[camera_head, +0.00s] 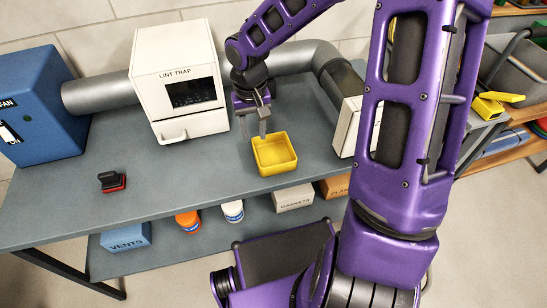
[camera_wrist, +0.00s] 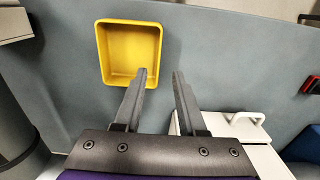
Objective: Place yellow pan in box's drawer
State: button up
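The yellow pan (camera_head: 274,155), a square open tray, sits on the grey table right of the white LINT TRAP box (camera_head: 174,60). It looks empty. The box's drawer front (camera_head: 183,131) is low on the box, with a white handle, and looks shut. The handle (camera_wrist: 243,118) also shows in the wrist view. My gripper (camera_head: 253,124) points down at the pan's far-left side, fingers apart and holding nothing. In the wrist view my gripper (camera_wrist: 160,72) has its fingertips on either side of the pan's near-right wall in the picture; whether they touch it, I cannot tell.
A blue fan box (camera_head: 42,105) stands at the left, joined to the lint trap by a grey duct (camera_head: 100,93). A black-and-red brush (camera_head: 112,181) lies front left. Bins and bottles stand on the lower shelf (camera_head: 160,250). The table between brush and pan is clear.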

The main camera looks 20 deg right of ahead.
aim_at(274, 153)
jog(key=f+b, duration=0.2)
jog(key=f, duration=0.5)
jog(key=shift+w+f, duration=0.1)
jog(key=shift+w, duration=0.1)
jog(key=shift+d, duration=0.1)
grip_shut()
dwell(1.1)
